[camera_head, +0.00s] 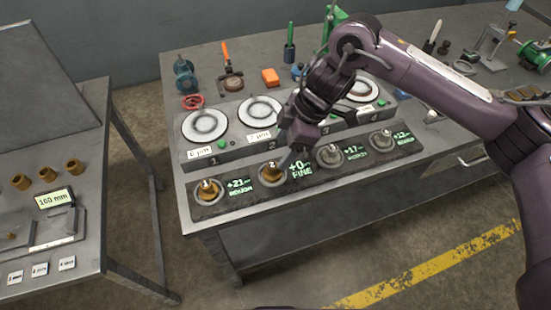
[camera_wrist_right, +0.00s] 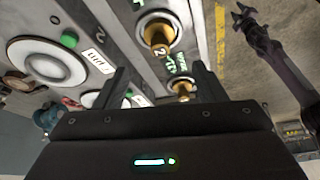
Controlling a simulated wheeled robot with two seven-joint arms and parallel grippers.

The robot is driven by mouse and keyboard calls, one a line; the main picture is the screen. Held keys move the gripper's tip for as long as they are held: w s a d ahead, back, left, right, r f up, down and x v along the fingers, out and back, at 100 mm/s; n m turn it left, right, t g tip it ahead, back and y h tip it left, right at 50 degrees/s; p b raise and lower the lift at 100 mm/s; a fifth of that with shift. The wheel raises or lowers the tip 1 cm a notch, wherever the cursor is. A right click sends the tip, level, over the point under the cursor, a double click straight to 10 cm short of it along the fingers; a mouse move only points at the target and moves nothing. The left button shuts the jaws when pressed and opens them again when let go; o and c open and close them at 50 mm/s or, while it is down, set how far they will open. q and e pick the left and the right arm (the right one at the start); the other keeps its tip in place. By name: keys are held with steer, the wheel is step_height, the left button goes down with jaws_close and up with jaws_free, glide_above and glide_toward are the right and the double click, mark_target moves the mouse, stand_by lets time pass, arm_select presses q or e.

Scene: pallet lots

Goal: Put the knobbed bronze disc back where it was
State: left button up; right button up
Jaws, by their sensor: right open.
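A knobbed bronze disc (camera_head: 272,175) sits in the dark strip at the place marked FINE; it also shows in the right wrist view (camera_wrist_right: 158,38). A similar bronze disc (camera_head: 208,188) sits at the left end of the strip by a ROUGH sign, and looks smaller in the wrist view (camera_wrist_right: 183,88). My right gripper (camera_head: 287,150) is open above the strip, behind and slightly right of the FINE disc, with nothing visible between its fingers. My left gripper (camera_wrist_right: 243,16) shows small in the wrist view; its jaw state is unclear.
Grey knobbed discs (camera_head: 330,155) fill the strip's right half. Round white plates (camera_head: 206,124) sit on a raised block behind. Tools and an orange block (camera_head: 270,76) stand further back. A side table (camera_head: 85,195) at left holds bronze pieces (camera_head: 73,166) and a 100 mm display.

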steer(key=v, duration=0.4)
steer(key=shift+r, duration=0.1)
stand_by(0.3)
